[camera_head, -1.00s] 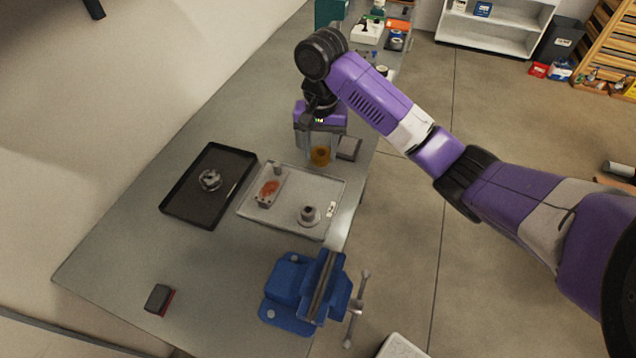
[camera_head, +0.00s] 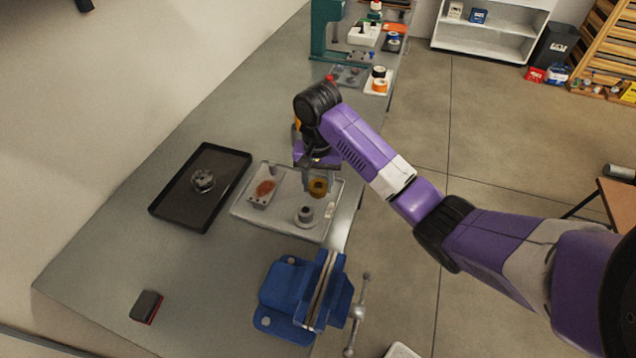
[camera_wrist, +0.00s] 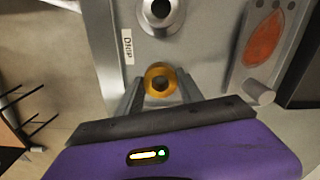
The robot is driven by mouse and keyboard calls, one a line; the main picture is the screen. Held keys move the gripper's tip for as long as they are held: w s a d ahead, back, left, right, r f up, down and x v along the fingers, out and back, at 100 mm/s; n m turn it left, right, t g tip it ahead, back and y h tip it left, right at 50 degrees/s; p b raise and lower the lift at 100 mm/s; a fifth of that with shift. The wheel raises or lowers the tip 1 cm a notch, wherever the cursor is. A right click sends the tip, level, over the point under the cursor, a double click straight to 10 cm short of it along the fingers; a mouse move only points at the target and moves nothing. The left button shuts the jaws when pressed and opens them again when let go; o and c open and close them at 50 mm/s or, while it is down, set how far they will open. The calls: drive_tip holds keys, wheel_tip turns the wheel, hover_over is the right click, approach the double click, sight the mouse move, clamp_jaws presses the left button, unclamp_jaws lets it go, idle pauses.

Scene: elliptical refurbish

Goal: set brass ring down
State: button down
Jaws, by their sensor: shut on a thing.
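The brass ring (camera_head: 318,188) is a small gold-coloured ring. In the wrist view the brass ring (camera_wrist: 160,80) sits between the fingertips of my gripper (camera_wrist: 160,92), which is shut on it. In the head view my gripper (camera_head: 318,182) is over the back right part of a light grey tray (camera_head: 270,226). I cannot tell whether the ring touches the tray. A grey flanged part (camera_head: 305,214) with a dark centre stands on the tray, just in front of the ring. A grey plate with a red-orange oval (camera_head: 263,192) lies at the tray's left.
A black tray (camera_head: 170,212) with a metal part (camera_head: 203,181) lies left. A blue vise (camera_head: 292,290) stands in front. A dark block (camera_head: 146,306) lies front left. Bench surface around the block is clear.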

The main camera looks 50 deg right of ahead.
sight(318, 185)
drive_tip(key=c, duration=0.7)
unclamp_jaws()
drive_tip(key=shift+f, duration=0.1)
drive_tip(key=shift+c, duration=0.2)
wheel_tip(318, 185, up, 12)
drive_tip(key=p, duration=0.5)
